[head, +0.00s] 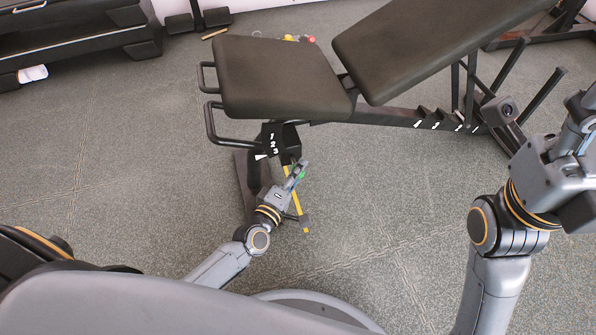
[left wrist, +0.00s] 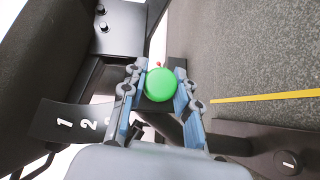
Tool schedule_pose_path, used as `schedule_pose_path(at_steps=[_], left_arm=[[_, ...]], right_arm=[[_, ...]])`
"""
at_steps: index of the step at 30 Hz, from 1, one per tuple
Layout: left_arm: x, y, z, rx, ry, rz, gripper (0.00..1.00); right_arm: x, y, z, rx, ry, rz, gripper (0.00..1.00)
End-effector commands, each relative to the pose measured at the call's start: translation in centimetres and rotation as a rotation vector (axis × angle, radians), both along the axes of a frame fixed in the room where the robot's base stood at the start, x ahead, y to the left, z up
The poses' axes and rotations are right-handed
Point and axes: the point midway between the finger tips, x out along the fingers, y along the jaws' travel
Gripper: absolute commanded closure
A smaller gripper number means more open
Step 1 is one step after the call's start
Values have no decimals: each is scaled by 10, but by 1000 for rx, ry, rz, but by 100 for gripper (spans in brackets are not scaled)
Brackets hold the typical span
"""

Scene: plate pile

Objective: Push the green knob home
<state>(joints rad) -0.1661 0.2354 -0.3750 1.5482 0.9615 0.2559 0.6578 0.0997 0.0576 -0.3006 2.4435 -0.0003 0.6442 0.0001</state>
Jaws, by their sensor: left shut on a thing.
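The green knob (head: 300,174) sits below the front of the bench seat, beside a black plate (head: 272,145) numbered 1, 2, 3. In the left wrist view the round green knob (left wrist: 161,84) lies between the two fingers of my left gripper (left wrist: 161,72), which is shut on it. In the head view my left gripper (head: 298,171) hides much of the knob. How deep the knob sits is hidden. My right gripper (head: 580,112) is at the right edge, partly cut off, and its jaws are not clear.
The padded bench seat (head: 285,80) and tilted backrest (head: 420,45) stand above the frame. Black handle bars (head: 210,125) stick out at the seat's left. A yellow strip (head: 298,207) lies beside my left gripper. Grey floor (head: 110,150) is open on the left.

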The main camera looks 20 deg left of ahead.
Motion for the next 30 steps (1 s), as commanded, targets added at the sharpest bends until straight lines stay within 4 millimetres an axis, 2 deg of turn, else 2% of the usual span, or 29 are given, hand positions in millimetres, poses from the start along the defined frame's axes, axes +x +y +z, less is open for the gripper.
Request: schedule_pose_path(at_steps=[3, 8, 15, 16, 19, 30], left_arm=[[2, 1, 0, 1, -1, 0, 100], [16, 11, 0, 3, -1, -1, 100], [18, 13, 1, 1, -2, 2, 100], [18, 13, 1, 1, -3, 3, 66], [18, 12, 1, 1, -2, 2, 46], [12, 12, 0, 0, 1, 0, 46]], right_arm=[[0, 0, 0, 0, 0, 0, 46], [0, 0, -1, 0, 1, 0, 46], [0, 0, 0, 0, 1, 0, 46], [0, 0, 0, -1, 1, 0, 46], [0, 0, 0, -1, 0, 0, 46], [1, 0, 0, 2, 1, -2, 46]])
